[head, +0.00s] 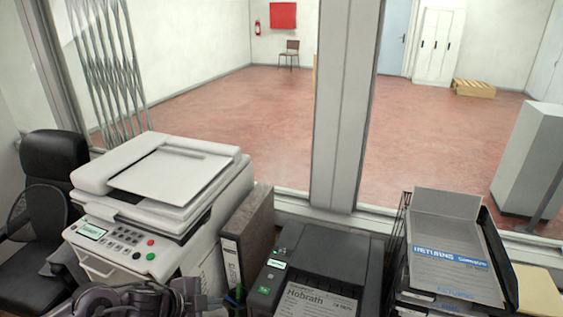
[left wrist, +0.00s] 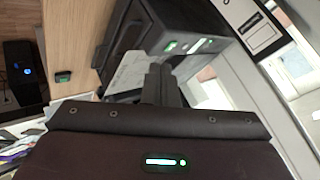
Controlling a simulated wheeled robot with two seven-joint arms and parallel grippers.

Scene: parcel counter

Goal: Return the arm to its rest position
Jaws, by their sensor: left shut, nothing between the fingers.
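My left gripper (head: 150,300) shows at the bottom edge of the head view, in front of the copier, with its lower part cut off. In the left wrist view its fingers (left wrist: 160,82) are together with nothing between them. They point toward the dark label printer (left wrist: 195,25). I cannot tell the exact gap between the fingers and the printer. My right gripper is in neither view.
A white copier (head: 160,190) stands at left, a binder (head: 247,235) beside it. The black printer (head: 330,255) holds a label reading "Hobrath" (head: 315,303). Stacked trays (head: 490,240) stand at right. Bare wooden counter (left wrist: 70,35) shows in the wrist view.

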